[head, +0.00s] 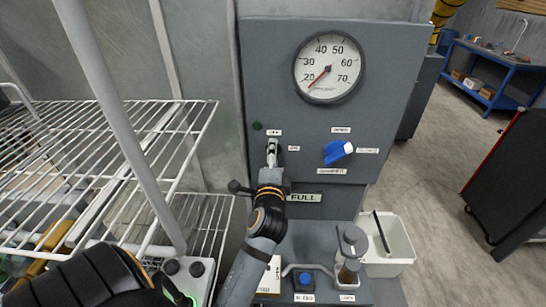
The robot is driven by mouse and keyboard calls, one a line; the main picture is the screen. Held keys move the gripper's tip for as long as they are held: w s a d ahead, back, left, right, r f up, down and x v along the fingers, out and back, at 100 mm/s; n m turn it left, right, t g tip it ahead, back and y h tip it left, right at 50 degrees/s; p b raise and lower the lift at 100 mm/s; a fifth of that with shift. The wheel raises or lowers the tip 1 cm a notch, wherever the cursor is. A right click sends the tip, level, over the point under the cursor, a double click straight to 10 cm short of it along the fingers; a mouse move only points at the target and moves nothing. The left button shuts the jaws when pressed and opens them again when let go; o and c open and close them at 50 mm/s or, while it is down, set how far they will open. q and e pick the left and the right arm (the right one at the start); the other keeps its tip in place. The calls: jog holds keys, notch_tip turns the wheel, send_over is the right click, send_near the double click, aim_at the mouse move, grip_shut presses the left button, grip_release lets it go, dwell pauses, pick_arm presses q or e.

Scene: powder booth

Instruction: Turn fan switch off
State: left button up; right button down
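A grey control panel (300,110) stands ahead of me. A small label (274,132) and a dark green lamp (257,126) mark the fan switch area at its left. Another small label (293,148) sits just to the right. My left gripper (272,150) is at the panel directly below the first label, with its narrow fingers over the spot where the switch sits. The switch itself is hidden or merges with the fingers, so its position and any contact are unclear. The finger gap is too small to read. My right gripper is not in view.
A round gauge (328,68) is above, its needle low. A blue knob (338,152) is right of the gripper. A white wire rack (150,115) stands left; a white bin (392,248) is lower right.

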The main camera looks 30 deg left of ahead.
pick_arm(q)
jog(key=o, duration=0.4)
